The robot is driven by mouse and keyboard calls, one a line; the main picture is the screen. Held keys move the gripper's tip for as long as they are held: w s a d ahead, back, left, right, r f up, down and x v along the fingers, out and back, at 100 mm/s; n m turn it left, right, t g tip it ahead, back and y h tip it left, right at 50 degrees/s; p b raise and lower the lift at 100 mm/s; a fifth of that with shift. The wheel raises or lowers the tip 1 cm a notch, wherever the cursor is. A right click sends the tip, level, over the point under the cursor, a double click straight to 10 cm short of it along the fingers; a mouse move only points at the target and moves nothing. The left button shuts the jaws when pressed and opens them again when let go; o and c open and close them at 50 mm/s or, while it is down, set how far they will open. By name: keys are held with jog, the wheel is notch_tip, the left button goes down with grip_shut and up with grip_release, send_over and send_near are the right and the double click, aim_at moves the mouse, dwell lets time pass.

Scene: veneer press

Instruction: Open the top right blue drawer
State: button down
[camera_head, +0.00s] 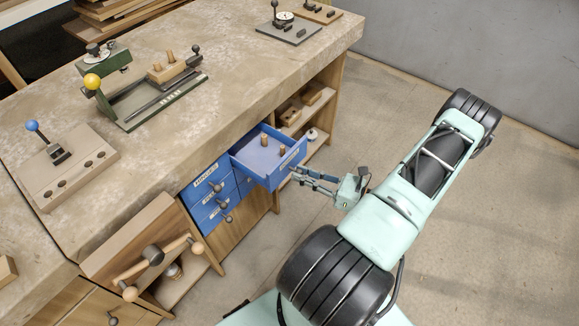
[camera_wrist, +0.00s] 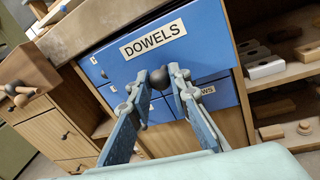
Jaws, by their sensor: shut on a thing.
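The top right blue drawer (camera_head: 268,163) is pulled out from the workbench, with its inside and a few small wooden dowels (camera_head: 265,143) showing. In the wrist view its blue front (camera_wrist: 200,38) carries a label (camera_wrist: 153,41) reading "DOWELS". A dark round knob (camera_wrist: 159,78) sits on that front. My gripper (camera_wrist: 160,76) is shut on this knob, one finger on each side. In the head view my gripper (camera_head: 297,172) reaches the drawer front from the right.
Other blue drawers (camera_head: 212,193) with dark knobs are shut to the left. Open shelves (camera_head: 308,112) with wooden pieces lie to the right. A vise (camera_head: 150,255) with wooden handles juts out at lower left. The floor (camera_head: 480,240) on the right is clear.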

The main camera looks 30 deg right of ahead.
jog(key=shift+v, duration=1)
jog(key=shift+a, duration=0.15)
jog(key=c, duration=1.8)
grip_release()
jog(key=shift+s, duration=0.1)
jog(key=v, duration=1.2)
